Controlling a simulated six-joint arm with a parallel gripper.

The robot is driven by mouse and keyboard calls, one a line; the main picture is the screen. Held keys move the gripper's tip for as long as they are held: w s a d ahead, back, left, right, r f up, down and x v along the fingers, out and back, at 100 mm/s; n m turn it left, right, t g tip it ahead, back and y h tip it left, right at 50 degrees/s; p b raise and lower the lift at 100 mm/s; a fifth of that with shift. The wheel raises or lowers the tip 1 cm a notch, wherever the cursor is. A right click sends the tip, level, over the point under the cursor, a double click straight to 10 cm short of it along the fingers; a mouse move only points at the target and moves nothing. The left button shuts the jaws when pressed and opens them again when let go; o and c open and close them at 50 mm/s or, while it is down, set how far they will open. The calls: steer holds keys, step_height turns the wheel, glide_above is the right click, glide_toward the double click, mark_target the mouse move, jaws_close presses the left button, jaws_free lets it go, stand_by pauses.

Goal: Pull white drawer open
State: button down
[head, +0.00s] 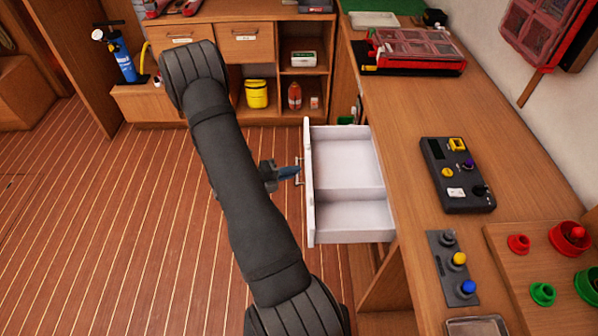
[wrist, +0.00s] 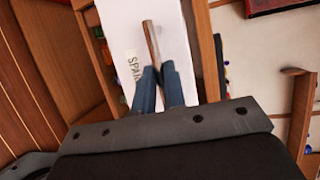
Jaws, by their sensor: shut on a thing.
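The white drawer (head: 348,163) stands out from the wooden workbench in the head view, with its inside showing. It is empty and has a divider across it. Its front panel (wrist: 130,30) fills the upper middle of the wrist view and bears a label with letters, partly hidden. The metal bar handle (wrist: 151,42) runs up from between my fingers. My gripper (wrist: 160,72) has blue fingers and is shut on the handle. In the head view my gripper (head: 298,172) reaches the handle from the left, with my dark arm beside it.
The workbench top (head: 405,130) runs along the right, holding a dark control box (head: 457,175), a button panel (head: 453,268) and a red organiser case (head: 415,50). A yellow bucket (head: 257,94) sits in the back cabinet. The plank floor (head: 110,220) left of the drawer is clear.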

steer(key=c, duration=1.5)
jaws_free()
steer(key=v, duration=1.7)
steer(key=shift+a+r, duration=0.15)
steer(key=shift+a, duration=0.05)
steer(key=shift+d, duration=0.15)
steer(key=x, duration=1.7)
steer(key=v, duration=1.7)
